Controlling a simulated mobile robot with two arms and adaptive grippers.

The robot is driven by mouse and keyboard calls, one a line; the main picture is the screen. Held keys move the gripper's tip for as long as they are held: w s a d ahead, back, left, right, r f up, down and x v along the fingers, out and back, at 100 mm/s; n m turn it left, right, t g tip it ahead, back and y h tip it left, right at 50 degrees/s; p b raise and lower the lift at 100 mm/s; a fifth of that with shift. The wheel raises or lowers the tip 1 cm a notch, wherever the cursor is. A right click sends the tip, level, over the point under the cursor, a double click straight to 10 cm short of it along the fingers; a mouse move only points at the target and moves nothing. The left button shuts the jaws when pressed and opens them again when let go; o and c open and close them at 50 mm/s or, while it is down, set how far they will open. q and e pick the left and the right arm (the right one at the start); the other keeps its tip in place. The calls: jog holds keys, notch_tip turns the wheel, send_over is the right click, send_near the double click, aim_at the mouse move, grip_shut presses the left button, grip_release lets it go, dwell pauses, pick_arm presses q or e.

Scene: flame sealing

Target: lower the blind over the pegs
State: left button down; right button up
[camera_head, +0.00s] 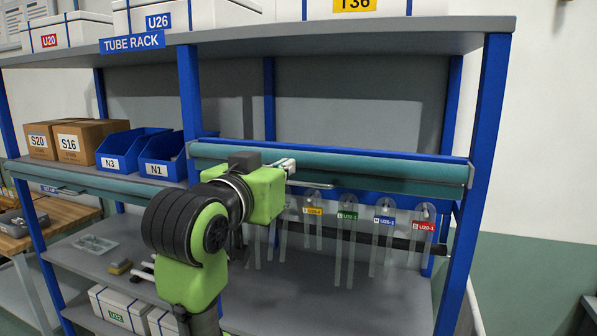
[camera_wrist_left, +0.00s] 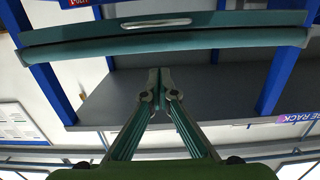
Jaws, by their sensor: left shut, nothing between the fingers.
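The teal blind (camera_head: 380,168) is rolled up along the shelf's upper front edge, above the pegs, with a pale bar handle (camera_head: 312,185) on its lower edge. The blind (camera_wrist_left: 230,38) and handle (camera_wrist_left: 156,23) also show in the left wrist view. Below it, clear tubes (camera_head: 350,250) hang from a row of pegs (camera_head: 424,211) with coloured labels, uncovered. My left gripper (camera_wrist_left: 160,95) is shut and empty, apart from the handle in the left wrist view. In the head view its green body is in front of the blind near the handle, hiding some left pegs. My right gripper is out of view.
Blue bins (camera_head: 125,148) and cardboard boxes (camera_head: 88,138) stand on the shelf to the left. Blue uprights (camera_head: 479,170) frame the bay. White boxes (camera_head: 120,307) stand below. The lower shelf (camera_head: 330,300) is clear at the right.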

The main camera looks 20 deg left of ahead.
aim_at(299, 178)
pick_arm(q)
jog(key=w+f+p, duration=0.1)
jog(key=w, duration=0.1)
jog(key=w+f+p, duration=0.1)
jog(key=w, duration=0.2)
jog(key=w+f+p, duration=0.1)
jog(key=w, duration=0.1)
jog(key=shift+w+d+p, duration=0.15)
jog(key=shift+w+p, duration=0.05)
jog(key=shift+p, duration=0.1)
jog(key=shift+f, duration=0.65)
jog(key=shift+w, duration=0.1)
notch_tip(299, 178, down, 55)
jog(key=b, duration=2.7)
